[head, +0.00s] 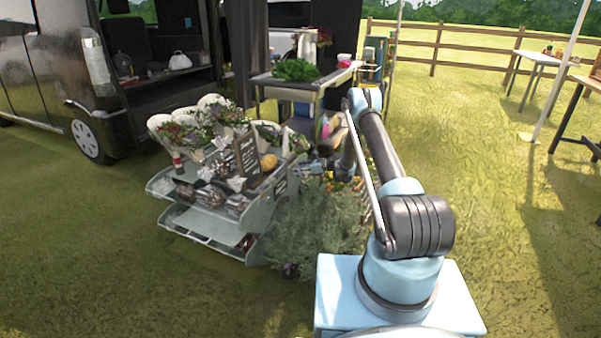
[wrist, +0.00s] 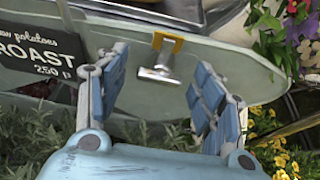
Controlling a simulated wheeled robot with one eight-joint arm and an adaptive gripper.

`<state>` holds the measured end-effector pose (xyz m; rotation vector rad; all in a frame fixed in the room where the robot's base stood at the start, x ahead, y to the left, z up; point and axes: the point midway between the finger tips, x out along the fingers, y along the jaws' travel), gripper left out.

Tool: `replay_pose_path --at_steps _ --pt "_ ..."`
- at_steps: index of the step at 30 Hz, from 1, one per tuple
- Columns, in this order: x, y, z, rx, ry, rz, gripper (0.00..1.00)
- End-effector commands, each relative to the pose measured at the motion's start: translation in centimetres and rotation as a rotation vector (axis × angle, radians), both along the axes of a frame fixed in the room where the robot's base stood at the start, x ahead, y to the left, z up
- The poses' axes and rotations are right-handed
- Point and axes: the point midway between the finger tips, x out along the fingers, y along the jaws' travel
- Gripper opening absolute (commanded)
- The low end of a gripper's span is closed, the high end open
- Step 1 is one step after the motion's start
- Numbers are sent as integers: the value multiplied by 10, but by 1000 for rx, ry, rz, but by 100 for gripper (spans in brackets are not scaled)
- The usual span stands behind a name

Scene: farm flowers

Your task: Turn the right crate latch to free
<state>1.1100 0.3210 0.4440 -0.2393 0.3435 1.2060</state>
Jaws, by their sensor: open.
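The crate latch (wrist: 158,62) shows in the wrist view, a silver tab under a yellow-orange bracket on the pale grey-green crate wall (wrist: 225,62). My gripper (wrist: 160,78) has its two blue padded fingers spread, one left and one right of the latch in the picture. Nothing is held between them. I cannot tell how far the fingertips are from the latch. In the head view, my gripper (head: 340,172) is small and partly hidden beside the tiered flower stand (head: 258,215), and the latch cannot be made out there.
Green foliage (wrist: 150,135) lies below the wall, with yellow flowers (wrist: 278,160) at right. Open grass (head: 500,240) lies to the right.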

Motion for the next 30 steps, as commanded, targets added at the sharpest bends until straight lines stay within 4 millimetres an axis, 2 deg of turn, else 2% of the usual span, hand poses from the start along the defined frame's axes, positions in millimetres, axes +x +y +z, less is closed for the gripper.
replay_pose_path --at_steps 1,6,20,30 --pt "0 0 0 0 0 0 57" --pt "0 0 0 0 0 0 19" --pt "0 0 0 -22 -59 -1 18" --pt "-4 1 0 -108 -298 0 18"
